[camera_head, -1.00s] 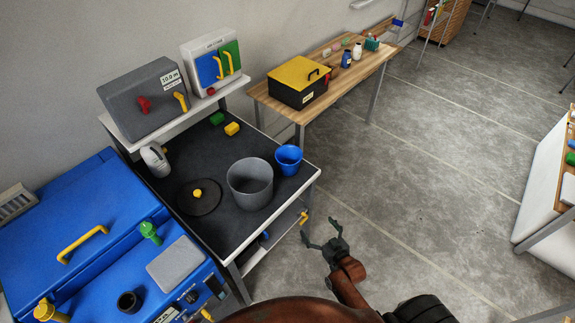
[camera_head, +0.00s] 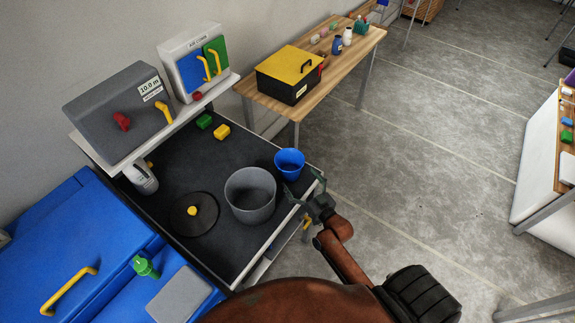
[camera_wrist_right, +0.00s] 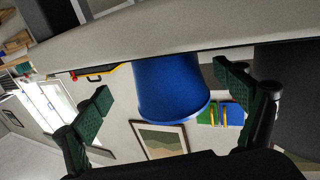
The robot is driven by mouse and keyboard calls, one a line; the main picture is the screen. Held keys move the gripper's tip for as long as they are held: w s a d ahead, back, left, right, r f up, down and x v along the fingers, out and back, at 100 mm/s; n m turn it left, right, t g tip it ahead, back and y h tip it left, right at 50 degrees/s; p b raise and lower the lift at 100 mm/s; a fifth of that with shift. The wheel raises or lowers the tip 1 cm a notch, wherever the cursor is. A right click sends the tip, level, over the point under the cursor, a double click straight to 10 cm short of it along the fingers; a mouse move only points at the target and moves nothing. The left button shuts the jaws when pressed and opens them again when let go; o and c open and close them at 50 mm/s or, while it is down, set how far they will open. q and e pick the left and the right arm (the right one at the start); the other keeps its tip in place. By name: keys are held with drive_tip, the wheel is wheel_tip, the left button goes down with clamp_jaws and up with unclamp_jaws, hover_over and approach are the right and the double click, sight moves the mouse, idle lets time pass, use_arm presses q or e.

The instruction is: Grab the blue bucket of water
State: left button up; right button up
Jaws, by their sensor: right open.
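The blue bucket (camera_head: 289,165) stands upright on the black-topped bench, near its right edge. It also shows in the right wrist view (camera_wrist_right: 170,88), between the two fingers and beyond them. My right gripper (camera_head: 303,190) is open and empty at the bench's right edge, just in front of the bucket. In the right wrist view the open fingers (camera_wrist_right: 165,92) spread to either side of the bucket. Contact with the bucket cannot be made out. My left gripper is not in view.
A larger grey bucket (camera_head: 250,196) stands close to the left of the blue one. A dark round lid (camera_head: 196,222) with a yellow knob lies further left. Green (camera_head: 204,121) and yellow (camera_head: 221,132) blocks lie behind. Open floor (camera_head: 430,180) lies right of the bench (camera_head: 262,251).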

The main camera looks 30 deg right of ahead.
sight(284, 161)
drive_tip(key=w, duration=0.3)
drive_tip(key=shift+w+a+f, duration=0.1)
drive_tip(key=shift+w+a, duration=0.1)
drive_tip(key=shift+a, duration=0.1)
drive_tip(key=shift+w, duration=1.35)
drive_tip(key=shift+c, duration=0.2)
drive_tip(key=c, duration=1.2)
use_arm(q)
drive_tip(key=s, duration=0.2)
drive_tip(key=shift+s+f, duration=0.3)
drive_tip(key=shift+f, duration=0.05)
use_arm(e)
drive_tip(key=shift+c, duration=1.3)
